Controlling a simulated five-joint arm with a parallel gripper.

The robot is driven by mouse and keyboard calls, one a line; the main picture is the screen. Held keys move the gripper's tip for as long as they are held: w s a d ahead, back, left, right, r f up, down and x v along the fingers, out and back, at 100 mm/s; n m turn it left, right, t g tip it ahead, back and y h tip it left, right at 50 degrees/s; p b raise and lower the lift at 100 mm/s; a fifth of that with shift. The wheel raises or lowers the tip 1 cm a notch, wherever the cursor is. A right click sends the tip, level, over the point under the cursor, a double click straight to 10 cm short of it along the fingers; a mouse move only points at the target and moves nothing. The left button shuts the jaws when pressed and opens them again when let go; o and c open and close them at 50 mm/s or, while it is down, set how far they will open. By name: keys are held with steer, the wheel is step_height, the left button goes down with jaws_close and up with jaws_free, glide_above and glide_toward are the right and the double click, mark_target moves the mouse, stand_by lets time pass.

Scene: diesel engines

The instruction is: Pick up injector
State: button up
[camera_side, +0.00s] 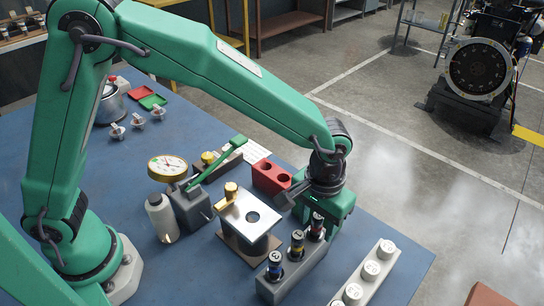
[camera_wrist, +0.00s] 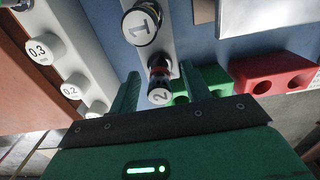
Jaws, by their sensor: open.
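Several injectors with numbered round caps stand upright in a grey rack (camera_side: 290,277). In the side view, the near injector (camera_side: 275,266) has a blue band, the middle injector (camera_side: 297,245) a yellowish one, and the far injector (camera_side: 317,226) a dark red one. My gripper (camera_side: 325,205) is at the far end of the rack, by the far injector. In the wrist view, my open gripper (camera_wrist: 172,78) has a finger on each side of the injector capped 2 (camera_wrist: 159,92). Gaps show on both sides. The injector capped 1 (camera_wrist: 142,25) stands beyond the fingertips.
A white bar (camera_side: 370,270) with numbered round knobs lies right of the rack. A red two-hole block (camera_side: 270,177) is behind it, with a green block (camera_wrist: 187,99) beside it in the wrist view. A plate stand (camera_side: 248,222), dial gauge (camera_side: 167,167) and bottle (camera_side: 160,217) stand left.

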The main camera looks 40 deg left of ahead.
steer(key=shift+f, duration=0.65)
steer(key=c, duration=1)
